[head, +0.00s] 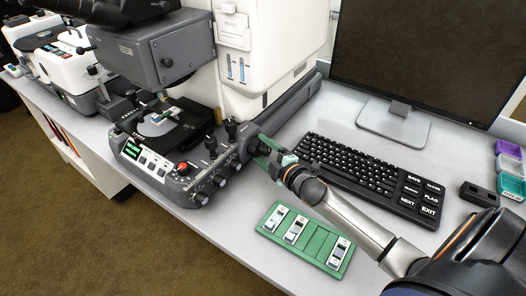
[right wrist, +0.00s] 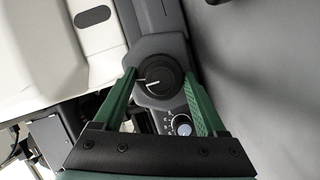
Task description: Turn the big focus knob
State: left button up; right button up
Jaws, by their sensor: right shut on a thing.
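The big focus knob (right wrist: 159,78) is a dark round knob with a white pointer line, on the grey side of the microscope (head: 165,150). In the head view the knob (head: 246,148) is partly hidden by my right gripper (head: 268,152), which reaches it from the right. In the right wrist view the green fingers of my right gripper (right wrist: 158,82) lie on both sides of the knob and are shut on it. The white line points left and slightly down. My left gripper is not in view.
A smaller dial (right wrist: 181,125) with markings sits beside the knob. A black keyboard (head: 365,175) lies to the right of the microscope. A green slide tray (head: 318,243) lies in front, below my right arm. A monitor (head: 430,50) stands behind.

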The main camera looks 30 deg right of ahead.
dwell(0.5)
jog(key=o, duration=1.3)
jog(key=s, duration=0.4)
jog(key=s+r, duration=0.1)
jog(key=s, duration=0.7)
jog(key=shift+d+r+p, duration=0.1)
jog(key=shift+r+p, duration=0.2)
jog(key=shift+p, duration=0.1)
jog(key=shift+s, duration=0.2)
